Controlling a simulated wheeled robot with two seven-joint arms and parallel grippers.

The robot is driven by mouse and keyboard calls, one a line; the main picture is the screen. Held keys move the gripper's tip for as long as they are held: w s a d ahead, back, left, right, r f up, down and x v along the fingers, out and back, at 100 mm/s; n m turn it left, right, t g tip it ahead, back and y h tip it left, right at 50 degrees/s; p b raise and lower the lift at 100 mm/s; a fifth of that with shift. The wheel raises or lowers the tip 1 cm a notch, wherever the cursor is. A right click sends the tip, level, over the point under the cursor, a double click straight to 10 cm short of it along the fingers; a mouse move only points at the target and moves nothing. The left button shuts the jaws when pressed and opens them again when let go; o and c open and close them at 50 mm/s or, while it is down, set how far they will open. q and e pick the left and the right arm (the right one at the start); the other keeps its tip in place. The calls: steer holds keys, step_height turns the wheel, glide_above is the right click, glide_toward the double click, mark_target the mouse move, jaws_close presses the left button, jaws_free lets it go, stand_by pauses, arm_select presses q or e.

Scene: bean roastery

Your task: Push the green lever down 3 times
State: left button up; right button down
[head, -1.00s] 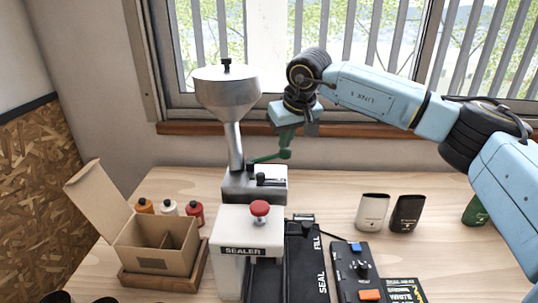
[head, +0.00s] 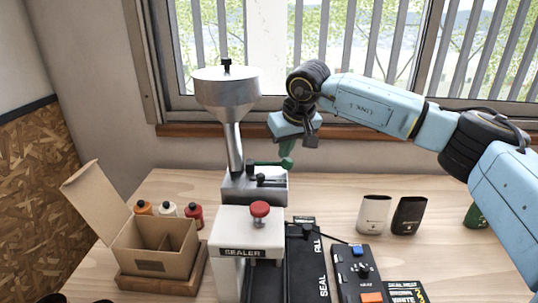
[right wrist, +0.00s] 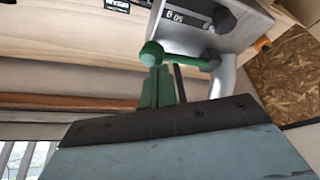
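The green lever (head: 268,163) sticks out to the right from the grey metal base (head: 238,187) of the hopper machine, about level, with a round knob at its end. My right gripper (head: 287,160) points down from above, its green fingers over the knob. In the right wrist view the lever's knob (right wrist: 152,53) is right at the fingertips of the gripper (right wrist: 156,72); they seem to touch. The fingers are close together with nothing seen between them. My left gripper is not in view.
In front stand a white sealer (head: 243,238) with a red knob and a black strip (head: 302,262). An open cardboard box (head: 155,258) is at left, near several small bottles. A control box (head: 355,270) and two pouches (head: 374,213) are at right. The window is behind.

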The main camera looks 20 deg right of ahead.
steer(key=shift+r, duration=0.1)
step_height(320, 180, up, 6)
steer(key=p, duration=0.5)
stand_by(1.7)
